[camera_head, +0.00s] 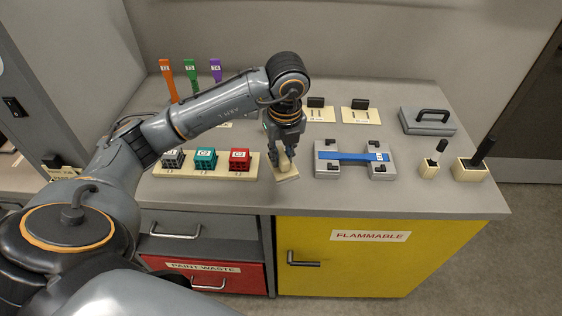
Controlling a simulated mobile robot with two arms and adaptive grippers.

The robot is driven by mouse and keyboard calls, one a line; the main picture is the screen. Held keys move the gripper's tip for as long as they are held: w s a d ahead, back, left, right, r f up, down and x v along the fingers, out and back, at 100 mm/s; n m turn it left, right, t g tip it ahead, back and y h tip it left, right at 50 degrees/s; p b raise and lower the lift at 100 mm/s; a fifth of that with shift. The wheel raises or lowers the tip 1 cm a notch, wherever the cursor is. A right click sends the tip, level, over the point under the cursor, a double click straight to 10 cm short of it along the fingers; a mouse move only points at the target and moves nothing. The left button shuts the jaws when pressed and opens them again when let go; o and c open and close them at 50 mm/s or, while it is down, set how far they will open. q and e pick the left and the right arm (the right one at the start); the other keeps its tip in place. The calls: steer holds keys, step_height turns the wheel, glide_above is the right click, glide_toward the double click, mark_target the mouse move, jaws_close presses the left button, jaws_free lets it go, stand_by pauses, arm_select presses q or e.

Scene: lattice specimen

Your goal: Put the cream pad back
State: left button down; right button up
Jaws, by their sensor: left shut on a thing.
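My left gripper (281,150) points down over the worktop and is shut on a small cream piece (284,164), which I take to be the cream pad. Its upper part is between the fingers. A flat cream piece (287,178) shows just below it; I cannot tell whether this is part of the pad or a base under it. It is close to the right end of the cream rack (204,173) with grey, teal and red lattice blocks. My right gripper is not in view.
Orange, green and purple upright tags (191,76) stand behind my arm. Right of the gripper are a grey fixture with a blue bar (352,156), two cream plates with black blocks (322,114), a grey handled lid (428,121) and cream holders with black handles (466,172).

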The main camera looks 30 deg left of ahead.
mark_target(281, 154)
arm_select(q)
steer(key=w+a+f, duration=0.1)
steer(key=w+f+p, duration=0.1)
steer(key=f, duration=0.1)
steer(key=w+a+f, duration=0.1)
steer(key=w+f, duration=0.1)
steer(key=shift+a, duration=0.35)
steer(key=shift+w+a+f, duration=0.1)
steer(key=shift+w+f, duration=0.05)
steer(key=shift+f, duration=0.05)
steer(key=shift+w+a+f+p, duration=0.15)
steer(key=shift+w+f+p, duration=0.05)
steer(key=shift+f+p, duration=0.1)
step_height(281, 154, down, 3)
steer(key=shift+r+p, duration=0.1)
steer(key=shift+p, duration=0.8)
steer(key=shift+f, duration=0.25)
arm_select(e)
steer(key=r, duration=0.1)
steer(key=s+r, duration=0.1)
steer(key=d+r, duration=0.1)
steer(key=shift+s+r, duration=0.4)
arm_select(q)
steer(key=shift+f, duration=0.1)
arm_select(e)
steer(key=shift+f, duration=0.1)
arm_select(q)
steer(key=c, duration=1.2)
jaws_free()
